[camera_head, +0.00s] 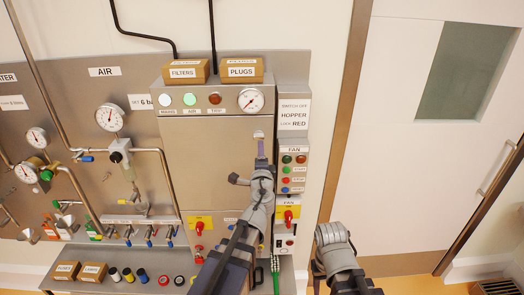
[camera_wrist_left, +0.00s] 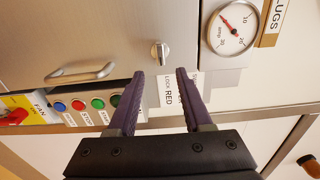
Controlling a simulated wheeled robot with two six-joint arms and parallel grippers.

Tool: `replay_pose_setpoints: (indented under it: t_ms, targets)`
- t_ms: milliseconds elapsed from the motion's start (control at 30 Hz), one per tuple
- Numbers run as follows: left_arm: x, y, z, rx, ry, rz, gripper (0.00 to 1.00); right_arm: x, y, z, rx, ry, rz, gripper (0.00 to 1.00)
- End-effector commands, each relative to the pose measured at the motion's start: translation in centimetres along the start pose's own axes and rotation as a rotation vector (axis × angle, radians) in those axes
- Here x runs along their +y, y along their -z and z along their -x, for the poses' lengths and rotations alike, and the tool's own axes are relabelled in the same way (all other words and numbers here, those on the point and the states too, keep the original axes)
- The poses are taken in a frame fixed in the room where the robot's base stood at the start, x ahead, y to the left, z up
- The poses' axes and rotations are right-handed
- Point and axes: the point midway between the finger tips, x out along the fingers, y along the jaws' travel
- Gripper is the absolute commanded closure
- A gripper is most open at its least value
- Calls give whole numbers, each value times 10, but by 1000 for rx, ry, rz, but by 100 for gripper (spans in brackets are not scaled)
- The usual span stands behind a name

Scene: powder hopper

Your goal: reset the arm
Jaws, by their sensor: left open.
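My left gripper (camera_head: 260,140) is raised in front of the steel hopper cabinet (camera_head: 205,145). In the left wrist view the purple fingers of the left gripper (camera_wrist_left: 160,73) are open with nothing between them. A small metal turn-knob (camera_wrist_left: 159,54) on the cabinet door lies just beyond the fingertips, apart from them as far as I can tell. In the head view the knob (camera_head: 258,134) shows just above the fingers. My right arm (camera_head: 335,245) is folded low at the centre right; its fingers do not show.
A fan button panel (camera_head: 294,170) and a red rotary switch (camera_head: 288,215) stand close right of my left arm. A gauge (camera_head: 250,100) sits above. Boxes labelled filters (camera_head: 187,72) and plugs (camera_head: 242,70) top the cabinet. Pipes and valves fill the left; a door (camera_head: 420,150) is right.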

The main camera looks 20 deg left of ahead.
Motion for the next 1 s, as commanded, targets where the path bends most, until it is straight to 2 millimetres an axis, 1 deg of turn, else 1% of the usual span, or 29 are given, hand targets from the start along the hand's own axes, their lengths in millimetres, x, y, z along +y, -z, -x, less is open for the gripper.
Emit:
replay_pose_setpoints:
  t_ms: [67, 167, 267, 300, 367, 400, 433, 467, 500, 567, 600, 667, 700, 767, 800, 833, 900, 1000]
  targets:
    - [7, -1, 1, -12, -7, 18, 50, 0, 0, -5, 0, 0, 0, 50]
    - [36, -8, 8, -74, -46, 105, 50, -2, 2, -25, 0, 0, 1, 50]
    - [92, -18, 26, -196, -146, 261, 50, -5, 4, -55, 1, -1, 3, 50]
    - [121, -20, 36, -252, -204, 330, 50, -6, 4, -68, 1, -1, 4, 50]
    - [161, -22, 54, -334, -299, 421, 50, -8, 5, -84, 1, -1, 6, 50]
    - [187, -20, 67, -383, -366, 472, 50, -8, 6, -94, 2, -2, 6, 50]
    - [206, -19, 77, -419, -417, 507, 50, -9, 6, -101, 2, -2, 7, 50]
    - [224, -17, 88, -451, -469, 538, 50, -10, 7, -108, 2, -2, 8, 50]
    - [248, -12, 103, -494, -541, 575, 50, -10, 8, -117, 2, -2, 9, 50]
    - [283, -5, 128, -554, -652, 621, 50, -12, 8, -130, 2, -2, 10, 50]
    - [304, 2, 146, -591, -729, 646, 50, -12, 9, -139, 3, -3, 11, 50]
    - [334, 12, 174, -641, -844, 674, 50, -14, 10, -151, 3, -3, 12, 50]
    - [350, 19, 192, -671, -920, 686, 50, -14, 10, -159, 3, -3, 13, 50]
    - [371, 29, 219, -709, -1026, 696, 50, -15, 11, -169, 3, -3, 14, 50]
    - [382, 36, 236, -731, -1092, 698, 50, -16, 11, -175, 3, -3, 14, 50]
    - [389, 40, 247, -745, -1138, 698, 50, -16, 12, -179, 3, -3, 15, 50]
    - [401, 49, 271, -771, -1231, 694, 50, -17, 12, -186, 4, -4, 16, 50]
    - [410, 58, 295, -794, -1325, 684, 50, -17, 12, -192, 4, -4, 17, 50]
